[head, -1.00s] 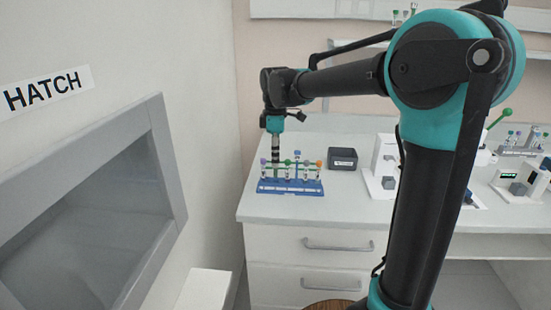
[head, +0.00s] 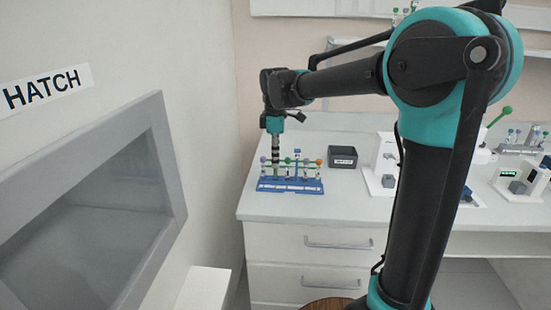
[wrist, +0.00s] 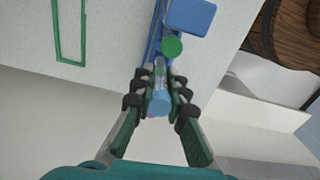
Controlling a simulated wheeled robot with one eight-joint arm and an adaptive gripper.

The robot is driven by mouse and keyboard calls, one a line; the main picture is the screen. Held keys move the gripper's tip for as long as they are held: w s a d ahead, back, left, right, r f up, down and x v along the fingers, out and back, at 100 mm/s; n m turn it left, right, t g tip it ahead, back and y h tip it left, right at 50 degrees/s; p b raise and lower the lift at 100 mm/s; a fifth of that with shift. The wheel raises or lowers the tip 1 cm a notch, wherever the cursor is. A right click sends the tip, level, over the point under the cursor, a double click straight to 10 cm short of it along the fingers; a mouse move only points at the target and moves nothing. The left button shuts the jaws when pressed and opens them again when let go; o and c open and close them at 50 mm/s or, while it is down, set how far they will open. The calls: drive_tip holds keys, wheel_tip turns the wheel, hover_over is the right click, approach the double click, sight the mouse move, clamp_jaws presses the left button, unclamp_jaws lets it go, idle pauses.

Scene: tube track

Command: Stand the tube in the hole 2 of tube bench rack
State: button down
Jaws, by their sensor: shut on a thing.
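The blue tube bench rack (head: 290,186) stands near the left end of the bench, with several tubes with coloured caps in it. Its blue body also shows in the wrist view (wrist: 190,16). My gripper (head: 276,168) is upright over the left part of the rack. In the wrist view my gripper (wrist: 158,92) is shut on a tube with a light blue cap (wrist: 158,104), between its dark finger pads. A green-capped tube (wrist: 172,46) is just beyond the fingers. The lower end of the held tube is hidden, so I cannot tell how it sits in its hole.
A dark open box (head: 342,157) stands right of the rack. White devices (head: 382,168) are further right on the bench. A wall with a hatch (head: 85,200) is at the left. A green rectangle outline (wrist: 70,30) is on the surface beside the rack. The bench front is clear.

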drive_tip(key=shift+f, duration=1.15)
idle(0.4)
drive_tip(key=c, duration=1.5)
unclamp_jaws()
drive_tip(key=shift+o, duration=0.2)
wheel_tip(320, 180, up, 12)
